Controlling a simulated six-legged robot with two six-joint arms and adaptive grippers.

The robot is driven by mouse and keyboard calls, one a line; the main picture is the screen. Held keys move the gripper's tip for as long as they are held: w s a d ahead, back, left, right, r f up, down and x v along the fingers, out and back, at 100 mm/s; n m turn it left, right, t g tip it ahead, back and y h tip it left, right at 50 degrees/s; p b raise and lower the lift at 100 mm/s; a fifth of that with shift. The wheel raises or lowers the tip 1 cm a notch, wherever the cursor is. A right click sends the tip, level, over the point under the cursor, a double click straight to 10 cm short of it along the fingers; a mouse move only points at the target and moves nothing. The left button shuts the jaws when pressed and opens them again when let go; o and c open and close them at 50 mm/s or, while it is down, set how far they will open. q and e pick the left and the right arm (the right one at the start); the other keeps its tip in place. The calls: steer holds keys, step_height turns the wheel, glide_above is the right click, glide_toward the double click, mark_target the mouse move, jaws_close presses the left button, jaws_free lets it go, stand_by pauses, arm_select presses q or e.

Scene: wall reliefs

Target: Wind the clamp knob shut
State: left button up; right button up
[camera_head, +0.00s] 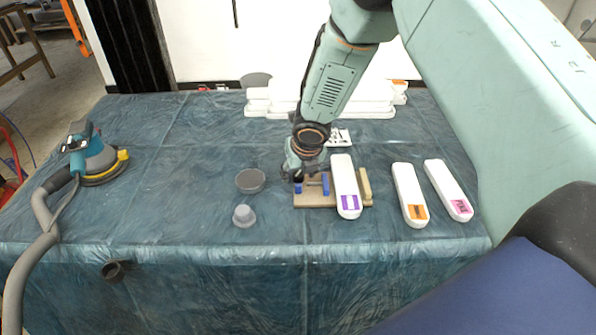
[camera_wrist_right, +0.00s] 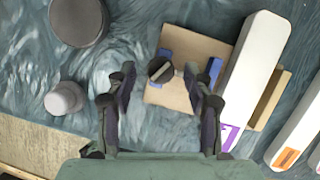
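The clamp is a small wooden board (camera_head: 315,200) with blue jaws (camera_wrist_right: 214,72), and it also shows in the right wrist view (camera_wrist_right: 181,97). Its knob (camera_wrist_right: 160,69) is a dark round piece with a light bar across it, at the board's left side in the right wrist view. A white piece with a purple label (camera_head: 345,180) lies over the board's right part. My right gripper (camera_wrist_right: 158,76) is open, with its fingers apart on either side of the knob; I cannot tell if they touch it. In the head view the gripper (camera_head: 307,168) hides the knob. My left gripper is not in view.
White pieces with an orange label (camera_head: 408,185) and a pink label (camera_head: 446,185) lie right of the clamp. A dark bowl (camera_head: 250,181) and a grey cup (camera_head: 243,216) stand left of it. A sander (camera_head: 95,160) with a hose is far left. White pieces (camera_head: 285,100) lie at the back.

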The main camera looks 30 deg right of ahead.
steer(key=shift+w+d+f, duration=0.1)
steer(key=shift+d, duration=0.05)
steer(key=shift+c, duration=1.4)
steer(key=c, duration=0.5)
jaws_close()
steer(key=shift+a+m+b, duration=0.2)
steer(key=shift+m+b, duration=0.1)
steer(key=shift+m, duration=0.3)
